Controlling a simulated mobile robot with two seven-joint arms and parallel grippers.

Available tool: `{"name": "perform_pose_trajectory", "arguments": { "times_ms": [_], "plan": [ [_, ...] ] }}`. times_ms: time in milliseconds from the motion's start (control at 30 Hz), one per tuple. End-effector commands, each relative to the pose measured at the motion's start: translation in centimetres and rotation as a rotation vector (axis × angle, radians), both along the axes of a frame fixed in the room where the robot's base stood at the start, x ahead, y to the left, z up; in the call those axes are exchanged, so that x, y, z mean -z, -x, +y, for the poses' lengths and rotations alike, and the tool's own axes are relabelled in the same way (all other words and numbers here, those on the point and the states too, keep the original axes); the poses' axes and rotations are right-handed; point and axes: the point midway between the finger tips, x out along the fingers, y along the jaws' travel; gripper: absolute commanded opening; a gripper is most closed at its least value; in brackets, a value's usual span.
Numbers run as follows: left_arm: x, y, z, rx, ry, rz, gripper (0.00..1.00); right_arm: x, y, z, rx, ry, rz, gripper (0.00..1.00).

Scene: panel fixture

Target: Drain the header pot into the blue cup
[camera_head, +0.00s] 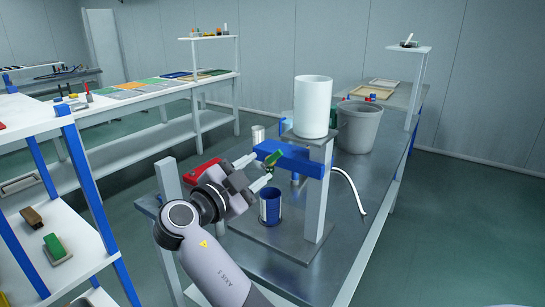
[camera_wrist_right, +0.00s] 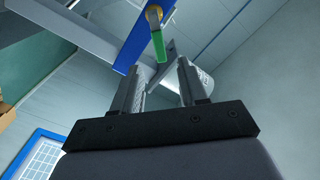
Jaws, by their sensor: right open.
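The white header pot (camera_head: 313,105) stands upright on top of a stand with a blue beam (camera_head: 290,158). My right gripper (camera_head: 259,170) is open beside the lever. In the wrist view its fingers (camera_wrist_right: 163,68) are apart, with the lever's near end ahead of the gap; contact cannot be told. My left gripper is out of view.
A metal can (camera_head: 258,133) and a red object (camera_head: 200,172) are close to my right gripper. The metal bench (camera_head: 345,235) is clear at front right.

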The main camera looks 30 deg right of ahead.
Motion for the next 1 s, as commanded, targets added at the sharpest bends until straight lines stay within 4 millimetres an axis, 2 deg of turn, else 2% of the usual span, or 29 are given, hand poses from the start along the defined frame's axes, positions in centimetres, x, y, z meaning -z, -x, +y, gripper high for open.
{"name": "perform_pose_trajectory", "arguments": {
  "times_ms": [400,767,800,867,900,933,1000],
  "plan": [
    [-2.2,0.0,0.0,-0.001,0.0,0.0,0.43,-0.3,-2.2,-5.4,0.002,0.004,0.003,0.43],
    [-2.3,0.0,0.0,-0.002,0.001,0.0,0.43,0.0,-2.5,-6.2,0.002,0.002,0.002,0.43],
    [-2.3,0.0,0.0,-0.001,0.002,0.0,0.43,0.0,-2.5,-6.2,0.002,0.002,0.002,0.39],
    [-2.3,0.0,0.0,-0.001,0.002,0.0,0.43,0.0,-2.5,-6.2,0.002,0.002,0.002,0.2],
    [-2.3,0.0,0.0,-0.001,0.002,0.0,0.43,0.0,-2.5,-6.2,0.002,0.002,0.002,0.07],
    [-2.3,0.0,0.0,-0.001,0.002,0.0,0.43,0.0,-2.5,-6.2,0.002,0.002,0.002,0.0],
    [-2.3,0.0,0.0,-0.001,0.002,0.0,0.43,0.0,-2.5,-6.2,0.002,0.002,0.002,0.0]
  ]
}}
